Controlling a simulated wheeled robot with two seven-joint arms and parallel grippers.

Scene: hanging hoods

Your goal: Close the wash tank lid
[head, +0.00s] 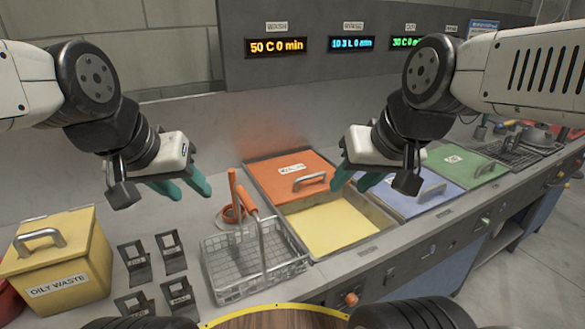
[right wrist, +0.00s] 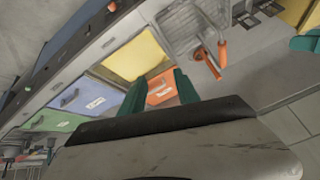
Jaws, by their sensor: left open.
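The orange lid (head: 285,170) with a metal handle (head: 309,181) and a white label lies over the back part of the wash tank (head: 372,218). The front part of the tank is uncovered and shows a yellow surface (head: 330,226). My right gripper (head: 358,184) is open and empty, above the right side of the tank and right of the lid's handle. In the right wrist view the orange lid (right wrist: 161,88) shows between its teal fingers, which partly hide it. My left gripper (head: 184,188) is open and empty, above the counter left of the tank.
A wire basket (head: 250,262) with an orange-handled tool stands left of the tank. A yellow oily waste bin (head: 60,265) and several small black stands are farther left. Blue (head: 410,197) and green (head: 462,165) lids are to the right. The wall panel with displays (head: 276,46) rises behind.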

